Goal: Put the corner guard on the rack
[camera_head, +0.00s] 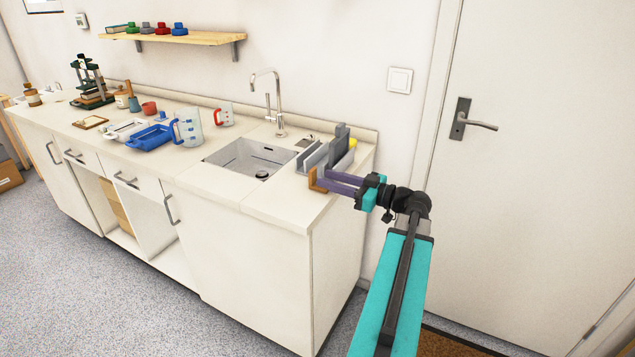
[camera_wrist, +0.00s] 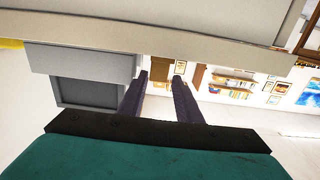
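The corner guard (camera_head: 312,178), a small orange-brown L-shaped piece, is at the counter's right front corner area, right at the tips of my gripper (camera_head: 327,178). The rack (camera_head: 318,157), grey with upright plates, stands just behind it on the counter. In the wrist view, my gripper's two purple fingers (camera_wrist: 159,80) are spread with a gap between them. A brown piece (camera_wrist: 162,70), apparently the guard, shows beyond that gap. I cannot tell whether a finger touches it. The rack (camera_wrist: 85,92) also shows at the left of the wrist view.
The sink (camera_head: 250,160) and faucet (camera_head: 277,100) lie left of the rack. A measuring jug (camera_head: 188,128) and blue tray (camera_head: 150,138) stand farther left.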

